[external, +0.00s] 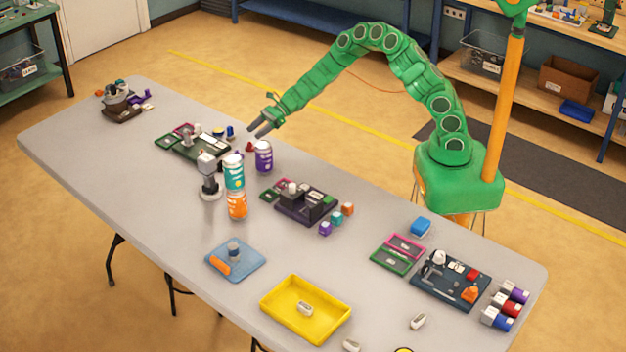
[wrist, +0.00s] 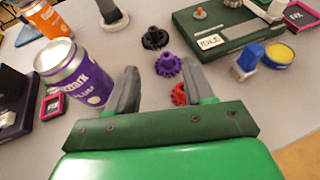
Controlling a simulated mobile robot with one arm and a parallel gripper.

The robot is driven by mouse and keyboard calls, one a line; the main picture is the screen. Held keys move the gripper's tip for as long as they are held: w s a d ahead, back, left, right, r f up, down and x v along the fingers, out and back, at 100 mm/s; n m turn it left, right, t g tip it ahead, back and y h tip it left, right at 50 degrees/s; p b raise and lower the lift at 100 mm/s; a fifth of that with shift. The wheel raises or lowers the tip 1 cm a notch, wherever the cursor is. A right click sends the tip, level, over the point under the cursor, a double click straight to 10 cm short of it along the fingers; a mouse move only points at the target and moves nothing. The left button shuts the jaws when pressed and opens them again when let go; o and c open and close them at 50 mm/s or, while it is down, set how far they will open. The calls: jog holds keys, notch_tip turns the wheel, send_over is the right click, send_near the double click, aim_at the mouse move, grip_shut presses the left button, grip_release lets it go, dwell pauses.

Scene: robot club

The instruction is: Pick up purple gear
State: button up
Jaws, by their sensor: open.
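The purple gear (wrist: 168,65) lies on the grey table in the wrist view, ahead of my gripper and between the lines of its two fingers. A black gear (wrist: 155,38) lies just beyond it. A red gear (wrist: 180,94) is nearer, partly hidden behind the right finger. My gripper (wrist: 160,82) is open, with nothing between its fingers. In the external view my gripper (external: 262,129) hangs over the table's far edge, near the red gear (external: 249,147). I cannot make out the purple gear clearly in the external view.
A purple can (wrist: 75,72) stands close to the left finger. An orange can (wrist: 42,18) is behind it. A dark green board (wrist: 225,45) and a blue-topped stamp-like block (wrist: 248,58) are at the right. A yellow tray (external: 335,328) is farther along the table.

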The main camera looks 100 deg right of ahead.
aim_at(236, 152)
notch_tip(236, 152, down, 3)
jog(key=shift+r, duration=0.15)
jog(key=shift+w+a, duration=0.1)
jog(key=shift+w, duration=0.1)
jog(key=shift+d+x, duration=0.15)
jog(key=shift+x, duration=1.7)
jog(key=shift+d+x, duration=0.15)
jog(key=shift+x, duration=1.7)
jog(key=shift+w, duration=0.15)
grip_shut()
